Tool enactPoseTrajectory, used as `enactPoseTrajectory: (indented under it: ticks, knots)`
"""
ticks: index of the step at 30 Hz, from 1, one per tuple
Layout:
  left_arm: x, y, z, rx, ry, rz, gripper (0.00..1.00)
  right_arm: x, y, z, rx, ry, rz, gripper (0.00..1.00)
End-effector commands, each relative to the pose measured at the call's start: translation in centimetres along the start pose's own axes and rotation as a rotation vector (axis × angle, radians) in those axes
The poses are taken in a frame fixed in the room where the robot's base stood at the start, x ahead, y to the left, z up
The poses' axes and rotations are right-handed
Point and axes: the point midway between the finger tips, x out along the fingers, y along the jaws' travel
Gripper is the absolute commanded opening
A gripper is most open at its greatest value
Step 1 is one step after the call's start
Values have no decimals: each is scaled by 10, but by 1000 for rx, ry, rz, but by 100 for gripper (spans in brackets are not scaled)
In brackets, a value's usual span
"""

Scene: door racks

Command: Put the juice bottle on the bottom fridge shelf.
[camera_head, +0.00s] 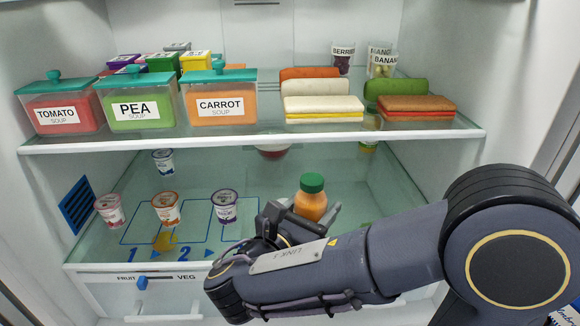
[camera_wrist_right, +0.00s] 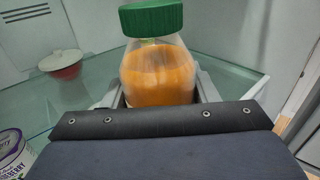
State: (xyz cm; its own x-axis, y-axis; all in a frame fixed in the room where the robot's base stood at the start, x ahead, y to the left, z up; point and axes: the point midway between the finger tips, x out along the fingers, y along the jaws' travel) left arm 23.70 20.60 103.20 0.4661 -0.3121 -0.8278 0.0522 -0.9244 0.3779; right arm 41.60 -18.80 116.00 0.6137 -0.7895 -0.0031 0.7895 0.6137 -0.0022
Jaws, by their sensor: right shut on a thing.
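The juice bottle (camera_head: 311,200) is orange with a green cap and stands upright over the bottom fridge shelf (camera_head: 340,182), right of the yogurt cups. My right gripper (camera_head: 298,215) is shut on the juice bottle, with a finger on each side of it. In the right wrist view the bottle (camera_wrist_right: 158,70) sits between the fingers, and the gripper body hides its base. I cannot tell whether the base touches the glass. My left gripper is not in view.
Yogurt cups stand on the left of the bottom shelf, including a purple one (camera_head: 225,206) and an orange one (camera_head: 166,207). A red and white bowl (camera_wrist_right: 61,64) is farther back.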

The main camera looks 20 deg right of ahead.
Motion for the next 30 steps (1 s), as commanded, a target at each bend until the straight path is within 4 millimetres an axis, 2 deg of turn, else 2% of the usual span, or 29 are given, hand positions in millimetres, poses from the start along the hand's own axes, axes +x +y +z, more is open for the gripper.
enactPoseTrajectory:
  ticks: [2,5,15,21,30]
  knots:
    - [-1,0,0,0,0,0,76,3,0,1,2,-1,-2,14]
    - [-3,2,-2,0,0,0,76,18,-1,2,1,-1,-6,14]
    - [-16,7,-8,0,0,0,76,107,-2,3,0,-1,-8,14]
    - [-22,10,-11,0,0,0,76,151,-1,2,-1,-2,-5,14]
    - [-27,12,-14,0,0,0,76,182,-1,2,-1,-3,-3,14]
